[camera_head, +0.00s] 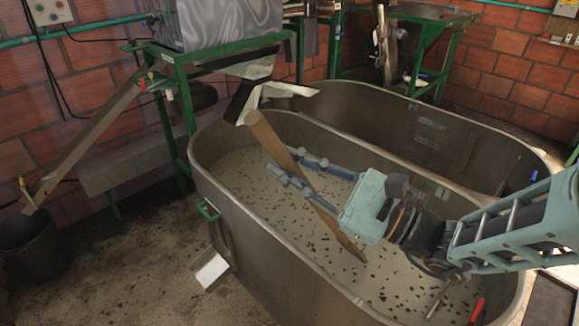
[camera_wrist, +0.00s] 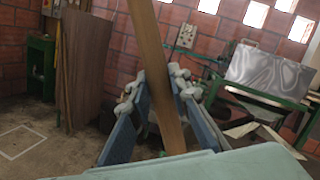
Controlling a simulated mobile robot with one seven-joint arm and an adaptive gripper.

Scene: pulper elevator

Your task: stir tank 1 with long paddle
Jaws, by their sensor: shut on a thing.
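A long wooden paddle (camera_head: 265,134) slants across the near metal tank (camera_head: 262,272), upper end to the left near the metal chute and lower end to the right. The tank holds pale liquid with dark specks. The paddle's narrow lower end is at the liquid; I cannot tell how deep it reaches. My gripper (camera_head: 284,160) is shut on the paddle's shaft, above the liquid inside the tank's rim. In the wrist view the shaft (camera_wrist: 152,50) runs between the two blue-grey fingers of my gripper (camera_wrist: 157,92). No label shows which tank is tank 1.
A second metal tank (camera_head: 435,130) adjoins behind. A green frame (camera_head: 180,125) with a metal machine stands at the back left, its chute overhanging the near tank's rim. A sloping trough (camera_head: 90,140) leads to a black bucket (camera_head: 30,248). A red-handled tool (camera_head: 477,310) lies near the right end.

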